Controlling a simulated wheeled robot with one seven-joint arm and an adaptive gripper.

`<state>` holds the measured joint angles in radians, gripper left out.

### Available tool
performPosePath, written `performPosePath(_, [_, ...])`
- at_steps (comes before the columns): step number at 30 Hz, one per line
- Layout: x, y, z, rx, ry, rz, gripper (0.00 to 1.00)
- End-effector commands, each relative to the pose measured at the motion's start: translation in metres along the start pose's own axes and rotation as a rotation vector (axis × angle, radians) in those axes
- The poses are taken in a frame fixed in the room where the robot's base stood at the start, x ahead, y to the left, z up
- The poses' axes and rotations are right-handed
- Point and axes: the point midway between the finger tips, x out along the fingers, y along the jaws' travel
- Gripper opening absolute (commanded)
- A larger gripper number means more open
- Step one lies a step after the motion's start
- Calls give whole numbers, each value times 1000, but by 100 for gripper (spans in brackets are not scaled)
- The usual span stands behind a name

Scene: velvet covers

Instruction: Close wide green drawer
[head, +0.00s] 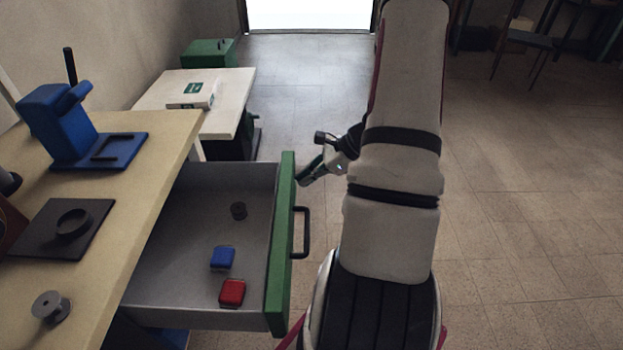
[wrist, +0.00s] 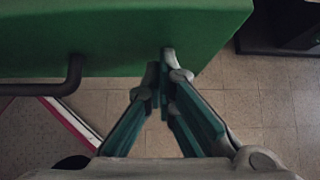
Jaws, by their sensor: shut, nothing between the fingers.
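The wide green drawer (head: 283,240) is pulled far out from under the workbench. Its green front also fills the top of the wrist view (wrist: 120,35). A dark bar handle (head: 303,232) is on the outside of the front and shows at the left in the wrist view (wrist: 72,72). My gripper (head: 303,182) is shut and empty. It is at the outer face of the front, near its far end and beyond the handle. In the wrist view its fingertips (wrist: 160,58) overlap the lower edge of the green front; I cannot tell whether they touch it.
The workbench (head: 150,150) carries a blue stand (head: 60,125). A pale low table (head: 225,95) stands behind.

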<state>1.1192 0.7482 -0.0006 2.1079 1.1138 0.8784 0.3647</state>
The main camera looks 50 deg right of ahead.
Motion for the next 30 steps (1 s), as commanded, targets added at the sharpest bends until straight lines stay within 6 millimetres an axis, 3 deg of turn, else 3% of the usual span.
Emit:
performPosePath(8, [45,1,43,-7,-4,7,0])
performPosePath(21, [130,2,129,-6,-4,5,0])
performPosePath(30, [172,2,172,-4,-3,4,0])
